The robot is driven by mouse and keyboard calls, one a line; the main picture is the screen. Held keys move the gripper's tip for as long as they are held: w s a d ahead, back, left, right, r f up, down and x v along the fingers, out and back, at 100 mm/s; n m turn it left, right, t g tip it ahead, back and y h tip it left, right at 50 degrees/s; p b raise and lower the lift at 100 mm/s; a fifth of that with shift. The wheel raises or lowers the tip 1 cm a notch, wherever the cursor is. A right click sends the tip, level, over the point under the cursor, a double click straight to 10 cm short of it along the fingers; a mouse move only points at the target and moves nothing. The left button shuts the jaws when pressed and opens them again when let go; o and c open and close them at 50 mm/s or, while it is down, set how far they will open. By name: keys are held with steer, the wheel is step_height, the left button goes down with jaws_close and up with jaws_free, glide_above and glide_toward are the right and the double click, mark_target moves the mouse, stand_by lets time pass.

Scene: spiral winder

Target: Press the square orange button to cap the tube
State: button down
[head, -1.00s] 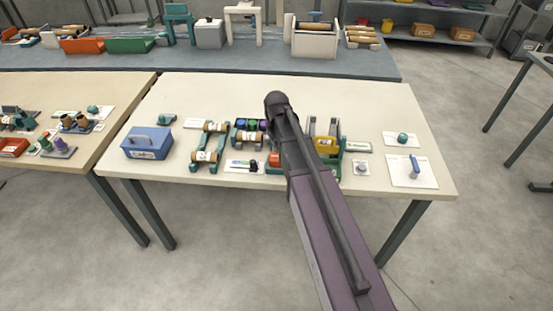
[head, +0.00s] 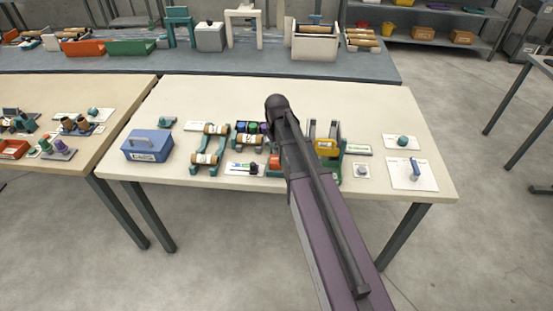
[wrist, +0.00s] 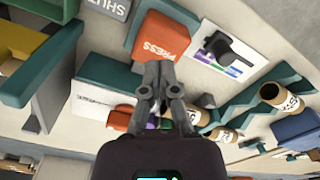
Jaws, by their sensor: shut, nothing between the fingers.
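The square orange button (wrist: 160,38), marked PRESS, shows in the wrist view on a teal housing (wrist: 128,52). In the head view the orange button (head: 274,161) shows just left of my arm. My gripper (wrist: 160,72) is shut and empty. Its fingertips appear just below the button in the wrist picture; I cannot tell whether they touch it. The head view hides the fingers behind my arm. Cardboard tubes (wrist: 282,97) lie on a teal rack at the right of the wrist view. I cannot tell which tube is the one for capping.
A card with a black knob (wrist: 222,45) lies beside the button. A yellow part (head: 326,148) stands right of my arm. A blue box (head: 148,145) stands at the table's left.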

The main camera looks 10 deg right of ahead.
mark_target(277, 159)
steer(key=shift+f+b, duration=2.4)
stand_by(0.4)
steer(key=shift+r, duration=0.2)
steer(key=shift+r+p, duration=3.85)
steer(key=shift+p, duration=0.25)
steer(key=s+m, duration=0.2)
steer(key=s, duration=1.4)
steer(key=shift+d, duration=0.1)
